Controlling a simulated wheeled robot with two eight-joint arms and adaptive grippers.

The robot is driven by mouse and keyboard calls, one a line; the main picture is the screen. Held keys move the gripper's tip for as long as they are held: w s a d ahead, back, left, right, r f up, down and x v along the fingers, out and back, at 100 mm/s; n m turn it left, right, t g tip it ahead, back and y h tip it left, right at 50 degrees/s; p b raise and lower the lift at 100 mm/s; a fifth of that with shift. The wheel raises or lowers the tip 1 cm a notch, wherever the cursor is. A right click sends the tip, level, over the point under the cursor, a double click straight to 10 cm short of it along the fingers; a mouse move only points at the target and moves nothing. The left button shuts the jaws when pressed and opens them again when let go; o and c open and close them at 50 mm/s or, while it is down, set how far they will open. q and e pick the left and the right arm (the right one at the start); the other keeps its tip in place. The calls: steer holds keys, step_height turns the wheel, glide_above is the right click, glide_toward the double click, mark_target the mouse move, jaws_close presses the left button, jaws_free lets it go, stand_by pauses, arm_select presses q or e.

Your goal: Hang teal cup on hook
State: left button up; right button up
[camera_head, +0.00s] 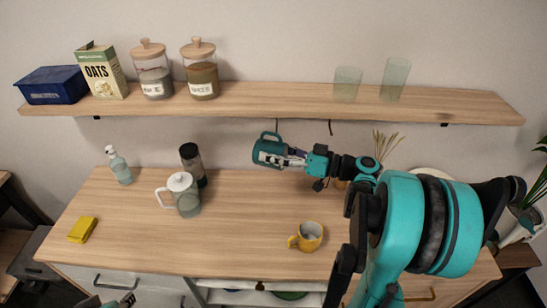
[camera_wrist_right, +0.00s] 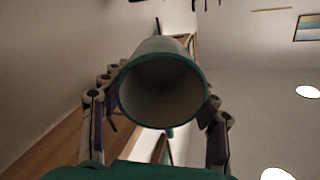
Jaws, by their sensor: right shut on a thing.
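The teal cup (camera_head: 263,152) is held on its side in the air under the shelf, with its handle pointing up. My right gripper (camera_head: 287,156) is shut on it from the right. In the right wrist view the cup (camera_wrist_right: 162,92) shows its open mouth to the camera, with a finger of my right gripper (camera_wrist_right: 158,115) on each side. A dark hook (camera_head: 277,125) hangs from the shelf just above the cup's handle; whether they touch cannot be told. Another hook (camera_head: 330,128) hangs further right. A bit of my left gripper (camera_head: 118,302) shows at the bottom edge, mostly cut off.
The shelf (camera_head: 290,99) holds jars, an oats box, a blue bin and two glasses. On the counter (camera_head: 235,235) stand a yellow mug (camera_head: 307,237), a white-lidded pitcher (camera_head: 185,195), a dark bottle (camera_head: 193,165), a soap bottle (camera_head: 119,166) and a yellow sponge (camera_head: 83,230). The counter's middle is clear.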

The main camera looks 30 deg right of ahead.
steer(key=w+d+f+b, duration=0.1)
steer(key=w+d, duration=0.2)
steer(key=w, duration=0.2)
steer(key=shift+w+d+f+b, duration=0.15)
steer(key=shift+w+f+b, duration=0.1)
steer(key=shift+f+b, duration=0.05)
stand_by(0.5)
stand_by(0.6)
steer(key=o, duration=1.5)
steer(key=shift+o, duration=0.2)
